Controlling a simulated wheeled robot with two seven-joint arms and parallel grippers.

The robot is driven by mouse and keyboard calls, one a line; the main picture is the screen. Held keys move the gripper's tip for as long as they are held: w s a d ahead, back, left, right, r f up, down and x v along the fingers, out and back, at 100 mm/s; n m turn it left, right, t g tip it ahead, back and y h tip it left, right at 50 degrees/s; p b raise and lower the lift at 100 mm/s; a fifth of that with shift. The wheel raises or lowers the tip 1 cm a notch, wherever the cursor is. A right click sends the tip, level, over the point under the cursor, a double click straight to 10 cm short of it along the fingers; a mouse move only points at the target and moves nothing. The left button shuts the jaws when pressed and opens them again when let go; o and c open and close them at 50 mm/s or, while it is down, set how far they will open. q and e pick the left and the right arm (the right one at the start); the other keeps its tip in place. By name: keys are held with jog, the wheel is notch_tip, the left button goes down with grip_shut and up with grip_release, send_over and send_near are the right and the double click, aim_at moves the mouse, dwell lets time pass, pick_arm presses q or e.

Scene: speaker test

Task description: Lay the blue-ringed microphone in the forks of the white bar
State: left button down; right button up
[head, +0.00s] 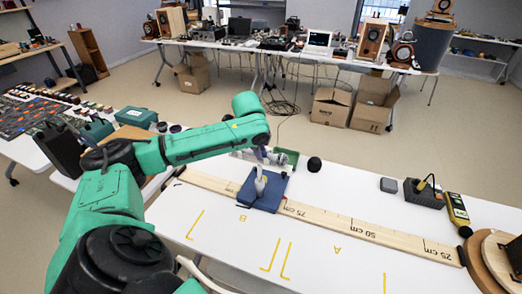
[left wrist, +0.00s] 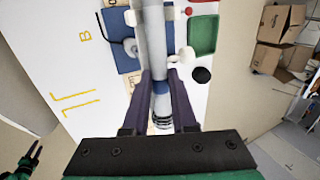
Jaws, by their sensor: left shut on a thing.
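My left gripper (head: 262,156) is shut on the blue-ringed microphone (left wrist: 154,40), a long pale grey tube. The blue ring (left wrist: 161,86) sits between the dark fingers in the left wrist view. The microphone is partly hidden in the head view. A blue base (head: 270,199) carries a white upright (head: 260,184). White parts of the forked bar (left wrist: 187,54) show beside the tube in the left wrist view, partly covered by it. I cannot tell whether tube and forks touch. My right gripper (left wrist: 34,154) shows small at the lower left there, fingers apart.
A wooden ruler board (head: 340,224) runs along the white table under the blue base. A green tray (head: 291,157) and a black ball (head: 314,164) stand behind. The front with yellow marks is clear.

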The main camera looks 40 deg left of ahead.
pick_arm(q)
jog(key=shift+s+a, duration=0.1)
jog(key=shift+f+p, duration=0.1)
jog(key=shift+p, duration=0.2)
dwell(0.3)
jog(key=c, duration=0.6)
grip_release()
jog(key=shift+c, duration=0.2)
